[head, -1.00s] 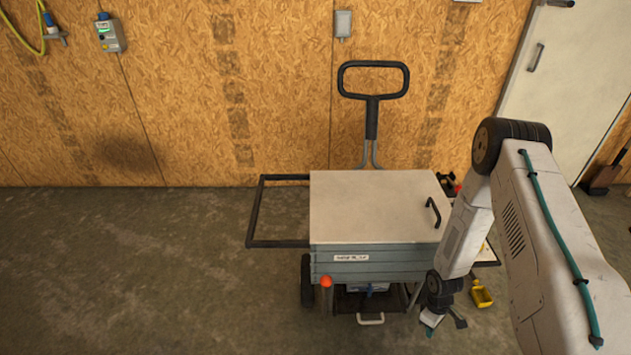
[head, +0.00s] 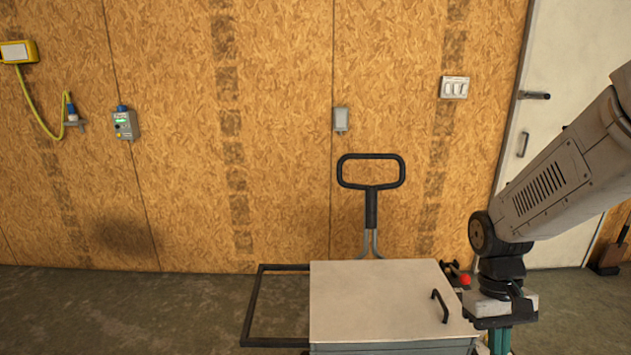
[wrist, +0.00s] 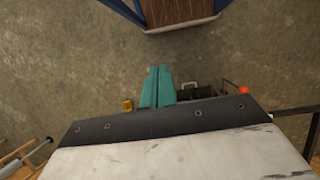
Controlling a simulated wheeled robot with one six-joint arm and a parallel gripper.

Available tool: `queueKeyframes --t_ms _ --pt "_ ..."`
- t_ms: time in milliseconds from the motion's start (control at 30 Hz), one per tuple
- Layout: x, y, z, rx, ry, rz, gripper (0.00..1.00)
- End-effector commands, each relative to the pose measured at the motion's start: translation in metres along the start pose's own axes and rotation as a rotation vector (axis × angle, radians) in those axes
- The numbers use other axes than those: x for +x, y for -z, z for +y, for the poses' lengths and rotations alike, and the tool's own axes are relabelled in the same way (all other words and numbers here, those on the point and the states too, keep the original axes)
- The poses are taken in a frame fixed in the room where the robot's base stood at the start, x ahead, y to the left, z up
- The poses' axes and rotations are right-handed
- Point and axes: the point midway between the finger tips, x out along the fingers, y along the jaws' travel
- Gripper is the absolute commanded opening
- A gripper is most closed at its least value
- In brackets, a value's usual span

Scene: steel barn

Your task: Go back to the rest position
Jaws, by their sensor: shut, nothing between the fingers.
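My gripper (head: 500,341) hangs at the bottom right of the head view, just right of the cart, pointing down. Its tips are cut off by the lower edge there. In the wrist view its teal fingers (wrist: 157,88) lie together with nothing between them. The cart's pale lid (head: 385,300) is closed, with a black handle (head: 440,306) at its right side. My gripper appears apart from the lid.
The cart has a tall black push handle (head: 371,190) and a black side frame (head: 252,305). A wooden panel (wrist: 180,12) stands beyond. Floor at left is clear.

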Motion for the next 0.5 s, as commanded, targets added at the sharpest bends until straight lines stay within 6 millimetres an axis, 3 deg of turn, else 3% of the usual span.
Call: queueKeyframes --t_ms 33,200,500 --pt "-0.013 -0.016 -0.004 0.014 0.004 0.023 0.0" --pt "-0.043 -0.068 -0.019 0.052 0.027 0.082 0.0" --pt "-0.076 -0.138 -0.039 0.05 0.053 0.288 0.0"
